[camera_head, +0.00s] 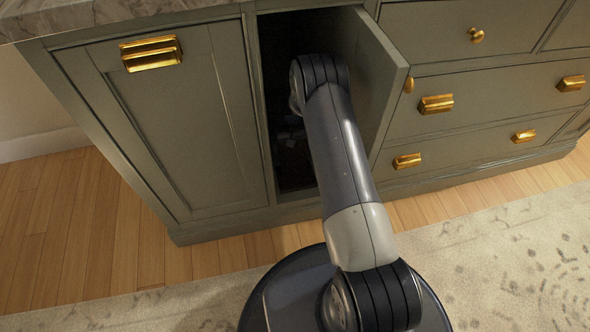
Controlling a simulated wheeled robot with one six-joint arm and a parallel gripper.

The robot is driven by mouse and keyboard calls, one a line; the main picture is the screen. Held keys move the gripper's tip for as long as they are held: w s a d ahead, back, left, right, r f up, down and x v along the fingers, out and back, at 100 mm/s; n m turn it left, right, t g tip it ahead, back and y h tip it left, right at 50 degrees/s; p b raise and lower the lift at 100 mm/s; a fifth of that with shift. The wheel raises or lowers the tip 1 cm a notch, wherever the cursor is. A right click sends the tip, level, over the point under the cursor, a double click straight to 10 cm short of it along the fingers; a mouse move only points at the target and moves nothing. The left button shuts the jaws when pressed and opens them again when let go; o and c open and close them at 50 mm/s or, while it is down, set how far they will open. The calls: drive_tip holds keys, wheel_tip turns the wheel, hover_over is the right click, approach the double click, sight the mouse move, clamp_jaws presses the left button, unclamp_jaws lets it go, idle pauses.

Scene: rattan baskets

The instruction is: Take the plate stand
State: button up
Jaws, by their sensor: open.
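I cannot make out a plate stand in this view. The narrow middle cabinet compartment (290,165) is open, and its inside is very dark. Some faint shapes show low inside it, too dark to identify. My arm reaches up from my base into the opening. My gripper is hidden inside the cabinet or behind my own arm, so what is near it cannot be seen.
The open cabinet door (378,75) stands out to the right of my arm, close beside it. A closed panel with a gold handle (151,53) is on the left. Drawers with gold pulls (436,104) are on the right. A stone countertop (90,15) is above. A patterned rug (500,260) covers the floor in front.

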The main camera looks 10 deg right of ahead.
drive_tip(key=c, duration=1.3)
drive_tip(key=shift+r, duration=0.1)
